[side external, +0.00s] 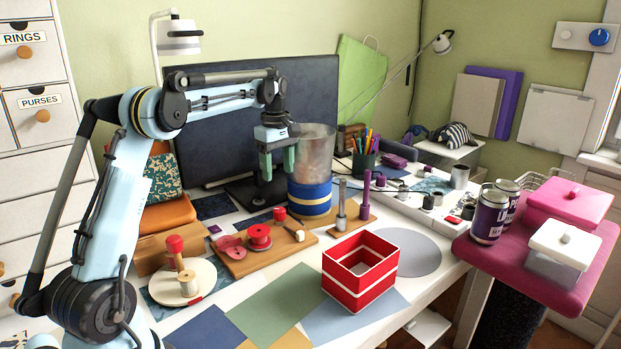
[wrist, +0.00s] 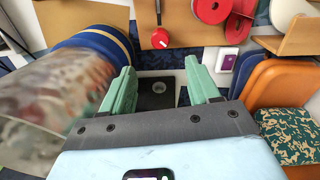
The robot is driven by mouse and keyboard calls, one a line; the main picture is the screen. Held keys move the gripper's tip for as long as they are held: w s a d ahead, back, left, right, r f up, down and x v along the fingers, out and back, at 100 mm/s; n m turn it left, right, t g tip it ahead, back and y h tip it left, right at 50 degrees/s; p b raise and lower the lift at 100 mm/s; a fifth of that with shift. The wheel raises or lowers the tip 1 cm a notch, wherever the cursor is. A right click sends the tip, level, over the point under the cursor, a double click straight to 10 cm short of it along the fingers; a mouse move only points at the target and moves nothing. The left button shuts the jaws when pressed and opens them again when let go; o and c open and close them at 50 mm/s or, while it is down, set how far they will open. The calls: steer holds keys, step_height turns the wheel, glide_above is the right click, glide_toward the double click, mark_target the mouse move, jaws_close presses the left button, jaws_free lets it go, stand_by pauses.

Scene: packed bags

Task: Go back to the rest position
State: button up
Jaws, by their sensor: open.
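My gripper (side external: 279,163) hangs with its green fingers pointing down, in front of the dark monitor and just left of a clear jar with a blue and tan base (side external: 310,196). In the wrist view my gripper (wrist: 164,84) has its two green fingers apart with nothing held between them. The jar (wrist: 75,85) lies close to the left finger in that view; I cannot tell whether they touch. My arm is raised and bent above the back of the table.
A wooden board (side external: 236,268) with red spools, a red open box (side external: 345,295), and upright purple and grey posts stand on the table. A pen cup (side external: 364,166) stands behind the jar. A pink side table (side external: 565,262) holds cans and boxes. Coloured sheets cover the front.

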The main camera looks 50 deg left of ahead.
steer(key=shift+r, duration=0.5)
steer(key=s+d+r+m+t+y, duration=0.1)
steer(key=s+d+r+m+t, duration=0.1)
steer(key=d+m, duration=0.45)
steer(key=s+d+r+m+t, duration=0.1)
steer(key=s+d+m, duration=0.2)
steer(key=d, duration=0.6)
steer(key=s+d+f+m+t+h, duration=0.1)
steer(key=s+d+f+m+t, duration=0.3)
steer(key=s+d+m, duration=0.5)
step_height(320, 180, down, 2)
steer(key=shift+s+d+m, duration=0.15)
steer(key=shift+d+m, duration=0.2)
steer(key=shift+d, duration=0.55)
